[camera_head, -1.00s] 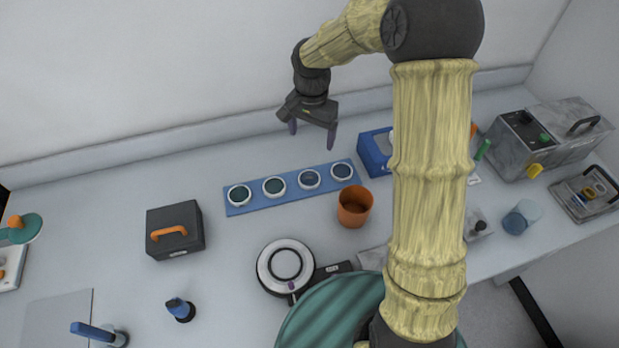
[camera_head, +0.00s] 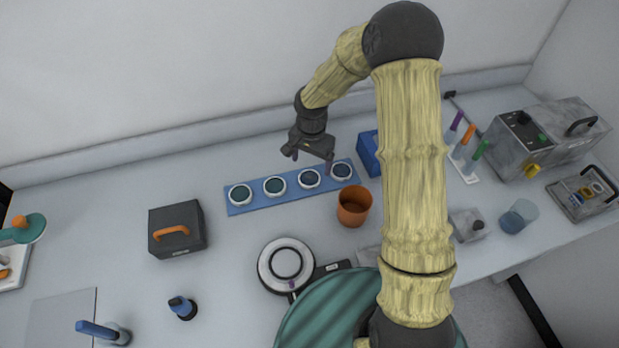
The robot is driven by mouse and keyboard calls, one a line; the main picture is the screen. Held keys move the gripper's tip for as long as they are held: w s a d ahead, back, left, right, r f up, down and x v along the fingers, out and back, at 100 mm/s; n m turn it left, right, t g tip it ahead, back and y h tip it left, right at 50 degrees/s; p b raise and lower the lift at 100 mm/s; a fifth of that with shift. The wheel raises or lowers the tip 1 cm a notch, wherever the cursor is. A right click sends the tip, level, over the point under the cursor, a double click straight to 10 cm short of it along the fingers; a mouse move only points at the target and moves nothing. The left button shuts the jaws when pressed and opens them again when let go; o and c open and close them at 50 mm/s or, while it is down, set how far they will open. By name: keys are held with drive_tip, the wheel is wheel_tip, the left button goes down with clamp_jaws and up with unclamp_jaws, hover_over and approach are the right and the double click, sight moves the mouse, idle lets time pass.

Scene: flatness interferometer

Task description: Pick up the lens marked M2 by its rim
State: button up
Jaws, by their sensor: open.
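A blue rack (camera_head: 291,188) on the bench holds a row of several round lenses with pale rims: the leftmost lens (camera_head: 240,195), a second lens (camera_head: 275,186), a third lens (camera_head: 309,179) and the rightmost lens (camera_head: 342,171). Their markings are too small to read, so I cannot tell which is M2. My gripper (camera_head: 311,165) is open and empty, pointing down. It appears just above or behind the third lens, with its right finger near the gap before the rightmost lens. I cannot tell whether it touches anything.
An orange cup (camera_head: 354,206) stands just in front of the rack's right end. A blue box (camera_head: 370,152) is beside that end. A round black-and-white device (camera_head: 286,265) and a dark case with an orange handle (camera_head: 176,229) stand in front.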

sight(309, 177)
drive_tip(key=f, duration=0.2)
drive_tip(key=s+a+f+p, duration=0.1)
drive_tip(key=f, duration=0.1)
drive_tip(key=shift+d+f, duration=0.2)
drive_tip(key=shift+f, duration=0.35)
drive_tip(key=shift+c, duration=0.4)
drive_tip(key=c, duration=1)
